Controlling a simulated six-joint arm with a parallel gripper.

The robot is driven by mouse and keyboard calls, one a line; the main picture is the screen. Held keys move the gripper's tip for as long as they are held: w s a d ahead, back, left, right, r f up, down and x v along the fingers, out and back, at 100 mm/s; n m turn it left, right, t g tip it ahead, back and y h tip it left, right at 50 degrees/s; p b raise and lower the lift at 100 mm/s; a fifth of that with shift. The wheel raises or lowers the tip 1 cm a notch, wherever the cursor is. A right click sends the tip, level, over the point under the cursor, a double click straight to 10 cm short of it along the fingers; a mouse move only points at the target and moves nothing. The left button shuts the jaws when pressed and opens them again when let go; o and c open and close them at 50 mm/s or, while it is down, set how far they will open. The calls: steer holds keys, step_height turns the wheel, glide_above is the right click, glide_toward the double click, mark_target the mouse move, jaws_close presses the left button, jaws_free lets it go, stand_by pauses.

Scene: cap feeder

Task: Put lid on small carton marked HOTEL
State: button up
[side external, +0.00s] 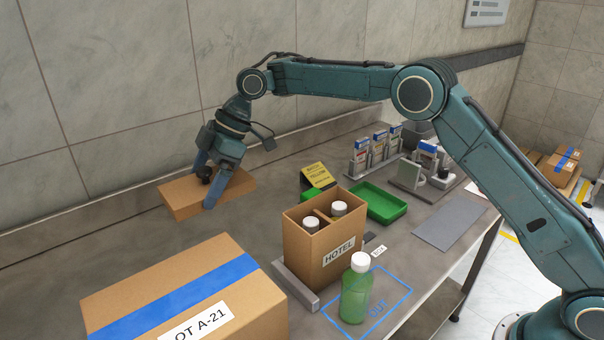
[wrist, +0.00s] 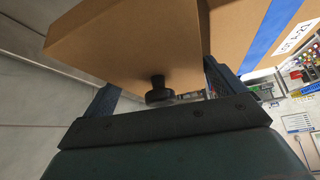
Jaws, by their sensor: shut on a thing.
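My gripper (side external: 208,190) is shut on the brown cardboard lid (side external: 183,200), left of the carton and near the wall. One finger lies against the lid's near side. The lid has a black knob, and the wrist view shows this knob (wrist: 158,88) between the fingers, with the lid (wrist: 130,40) filling the space beyond. I cannot tell whether the lid touches the bench. The small carton marked HOTEL (side external: 316,268) stands upright and open on the bench. Two white-capped bottles (side external: 339,208) stand inside it, with a divider between them.
A large taped box (side external: 190,282) is at the front left. A grey rail (side external: 296,287) runs along the carton's left side. A green bottle (side external: 356,298) stands in the blue OUT outline right of the carton.

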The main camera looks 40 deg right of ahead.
steer(key=s+d+r, duration=0.1)
steer(key=s+d, duration=0.1)
steer(key=d, duration=0.1)
steer(key=s+d+r, duration=0.1)
steer(key=s+d, duration=0.1)
steer(key=d, duration=0.2)
steer(key=s+d+r, duration=0.1)
steer(key=s+d, duration=0.1)
steer(key=d, duration=0.1)
steer(key=shift+s+d+r, duration=0.1)
steer(key=shift+d, duration=0.05)
steer(key=s+d, duration=0.2)
steer(key=s, duration=0.1)
steer(key=s+d, duration=0.2)
steer(key=s, duration=0.1)
steer(key=s+d+r, duration=0.1)
steer(key=s+d, duration=0.2)
steer(key=shift+s+r, duration=0.1)
steer(key=shift+s, duration=0.25)
steer(key=shift+a, duration=0.1)
steer(key=shift+f, duration=2.05)
steer(key=shift+f, duration=0.2)
steer(key=shift+f, duration=0.35)
steer(key=shift+f, duration=0.2)
